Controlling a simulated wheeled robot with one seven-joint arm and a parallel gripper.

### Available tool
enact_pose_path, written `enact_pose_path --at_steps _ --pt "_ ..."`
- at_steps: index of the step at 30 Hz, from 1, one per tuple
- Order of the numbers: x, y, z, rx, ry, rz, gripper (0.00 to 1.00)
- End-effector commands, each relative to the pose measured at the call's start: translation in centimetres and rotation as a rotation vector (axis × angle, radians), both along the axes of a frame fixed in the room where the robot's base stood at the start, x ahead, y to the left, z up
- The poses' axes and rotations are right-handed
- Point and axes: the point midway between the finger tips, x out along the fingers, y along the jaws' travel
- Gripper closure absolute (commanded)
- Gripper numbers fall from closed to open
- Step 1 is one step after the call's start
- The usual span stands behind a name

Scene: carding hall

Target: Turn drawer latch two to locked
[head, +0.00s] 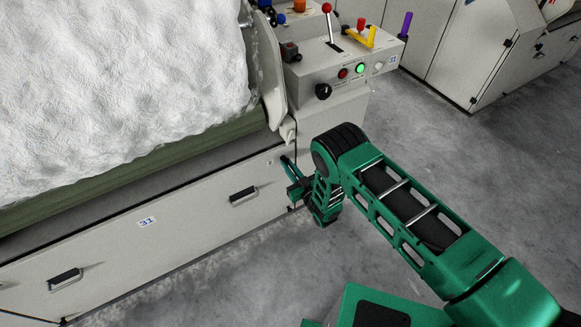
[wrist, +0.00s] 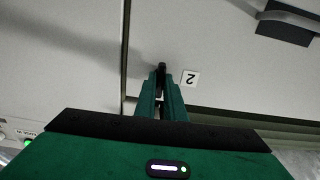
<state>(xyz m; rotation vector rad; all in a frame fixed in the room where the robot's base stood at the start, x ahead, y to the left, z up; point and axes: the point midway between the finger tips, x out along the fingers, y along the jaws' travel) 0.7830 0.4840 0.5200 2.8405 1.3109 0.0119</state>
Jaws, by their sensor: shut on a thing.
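Drawer latch two (wrist: 161,68) is a small dark piece on the pale panel, beside a white label with an upside-down 2 (wrist: 190,78) in the wrist view. My gripper (wrist: 162,88) is shut on the latch, its two green fingers close together with the dark tip showing between and beyond them. The fingers hide most of the latch, so I cannot tell its setting. In the head view my gripper (head: 288,167) meets the right end of the pale drawer front (head: 190,223), and I cannot make out the latch there.
Two dark drawer handles (head: 243,197) (head: 64,279) sit on the front; one handle (wrist: 288,20) shows in the wrist view. A control box (head: 340,75) with a red-knobbed lever and lit green button stands above. White fibre (head: 120,90) lies behind. Grey floor (head: 480,180) is clear at right.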

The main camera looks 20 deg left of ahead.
Motion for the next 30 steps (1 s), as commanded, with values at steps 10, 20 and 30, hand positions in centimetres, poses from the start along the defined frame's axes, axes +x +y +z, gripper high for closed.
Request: enact_pose_path --at_steps 10,20,30 --pt "-0.2 -0.1 -0.3 -0.005 0.005 0.000 0.72" --pt "-0.9 -1.0 -0.2 -0.003 0.004 0.000 0.72" --pt "-4.9 -5.7 -0.4 -0.006 0.007 0.000 0.72"
